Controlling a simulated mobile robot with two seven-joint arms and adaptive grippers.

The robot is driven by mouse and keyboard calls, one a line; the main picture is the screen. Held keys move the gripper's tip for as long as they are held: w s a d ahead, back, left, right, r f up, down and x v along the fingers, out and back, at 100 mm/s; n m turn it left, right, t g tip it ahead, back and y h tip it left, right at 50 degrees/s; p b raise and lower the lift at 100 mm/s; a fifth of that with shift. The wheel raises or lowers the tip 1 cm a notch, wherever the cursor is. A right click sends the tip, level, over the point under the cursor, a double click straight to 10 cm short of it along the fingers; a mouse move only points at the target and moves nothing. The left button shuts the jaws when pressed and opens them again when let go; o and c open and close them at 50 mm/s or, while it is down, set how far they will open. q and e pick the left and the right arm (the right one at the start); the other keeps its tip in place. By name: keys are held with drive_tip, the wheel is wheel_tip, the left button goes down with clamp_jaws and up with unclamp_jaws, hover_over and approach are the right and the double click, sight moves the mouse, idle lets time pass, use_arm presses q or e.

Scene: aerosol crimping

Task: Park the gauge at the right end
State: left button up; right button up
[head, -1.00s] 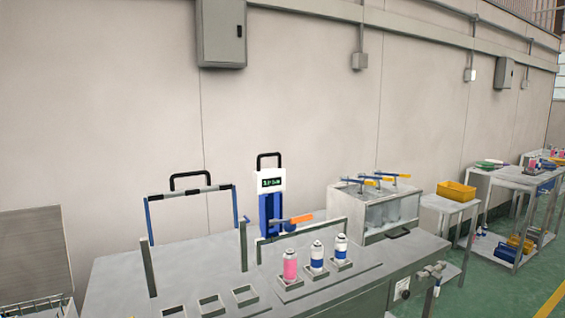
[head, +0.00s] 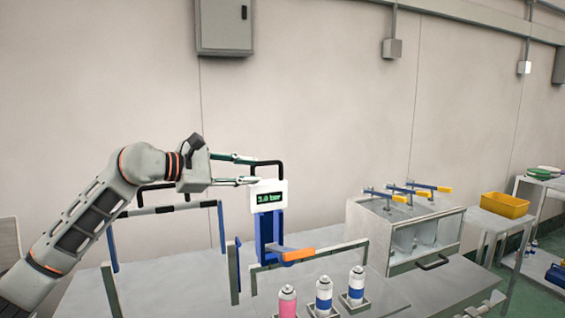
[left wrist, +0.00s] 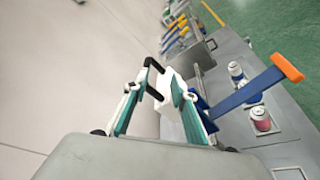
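The gauge (head: 268,196) is a white box with a dark display reading about 3.0 bar and a black handle (head: 278,163) on top. It sits at the top of a blue upright on the bench. My left gripper (head: 256,170) comes in from the left at handle height, its two fingers apart. In the left wrist view the fingers (left wrist: 153,80) are spread, with the black handle (left wrist: 152,64) near their tips. I cannot tell whether they touch it. The gauge's white body shows partly behind the right finger. My right gripper is not in view.
An orange-tipped lever (head: 298,255) sticks out right of the blue upright. A grey bar frame (head: 330,249) crosses in front. Pink and blue-white cans (head: 324,293) stand at the front. A clear-sided box with yellow-handled levers (head: 405,232) is at right.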

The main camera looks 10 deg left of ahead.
sight(261, 163)
use_arm(q)
drive_tip(key=shift+w+a+r+t+y, duration=0.15)
drive_tip(key=shift+w+a+r, duration=0.1)
drive_tip(key=shift+a+r, duration=0.15)
drive_tip(key=shift+w+a+r+t+y, duration=0.15)
drive_tip(key=shift+w+a+r, duration=0.15)
drive_tip(key=shift+r, duration=0.2)
drive_tip(key=p+x, duration=0.1)
drive_tip(key=x, duration=0.6)
drive_tip(key=shift+w+d+f+p, duration=0.1)
drive_tip(key=shift+w+d+p, duration=0.1)
drive_tip(key=shift+p, duration=0.1)
clamp_jaws()
